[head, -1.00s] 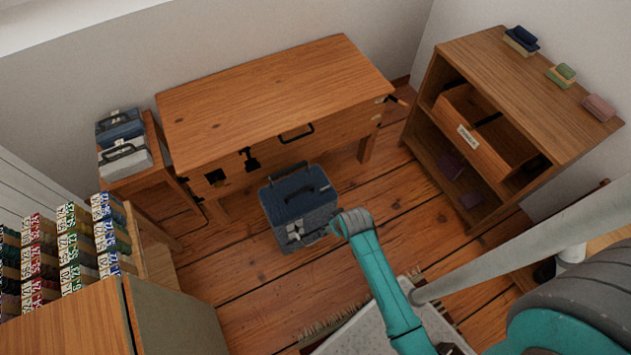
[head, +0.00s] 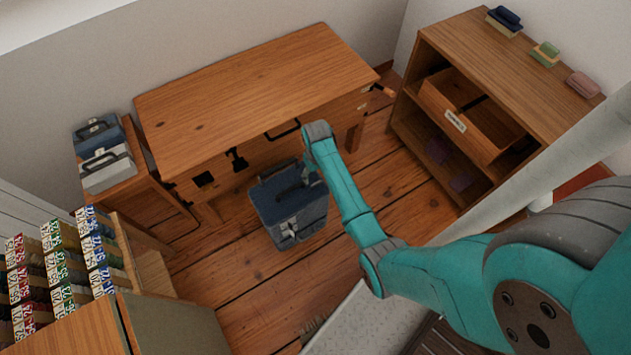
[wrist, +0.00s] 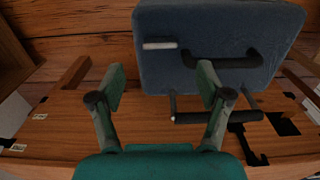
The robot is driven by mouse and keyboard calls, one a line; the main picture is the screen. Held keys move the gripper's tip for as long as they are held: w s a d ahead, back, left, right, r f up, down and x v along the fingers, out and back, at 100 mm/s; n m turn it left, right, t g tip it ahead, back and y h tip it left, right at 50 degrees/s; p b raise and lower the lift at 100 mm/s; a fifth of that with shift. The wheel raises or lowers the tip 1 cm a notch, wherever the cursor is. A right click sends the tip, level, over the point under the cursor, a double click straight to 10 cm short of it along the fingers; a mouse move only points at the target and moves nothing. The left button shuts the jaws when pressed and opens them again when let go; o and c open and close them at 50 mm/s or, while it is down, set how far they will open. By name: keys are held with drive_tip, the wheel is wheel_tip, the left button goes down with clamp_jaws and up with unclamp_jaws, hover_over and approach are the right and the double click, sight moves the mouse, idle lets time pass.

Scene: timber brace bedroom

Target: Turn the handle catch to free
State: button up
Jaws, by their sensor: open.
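A dark blue case (head: 290,213) stands on the plank floor in front of the wooden desk. Its top shows in the wrist view (wrist: 285,25), with a black handle (wrist: 222,63) across it. A short pale bar (wrist: 160,45), possibly the handle catch, lies on the top beside one end of the handle. My gripper (wrist: 163,85) is open and empty above the case, its fingers spread below the pale bar in the picture, apart from it. In the head view my wrist hides part of the case's top, and the fingers are hard to make out.
The desk (head: 255,85) stands close behind the case, with a black drawer handle (head: 283,131) on its front. A shelf unit (head: 500,60) with an open drawer is at right. A side table holds two smaller cases at left. Floor is free right of the case.

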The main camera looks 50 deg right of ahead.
sight(316, 183)
wheel_tip(316, 183, down, 7)
drive_tip(key=shift+f, duration=0.1)
idle(0.4)
drive_tip(key=c, duration=1.2)
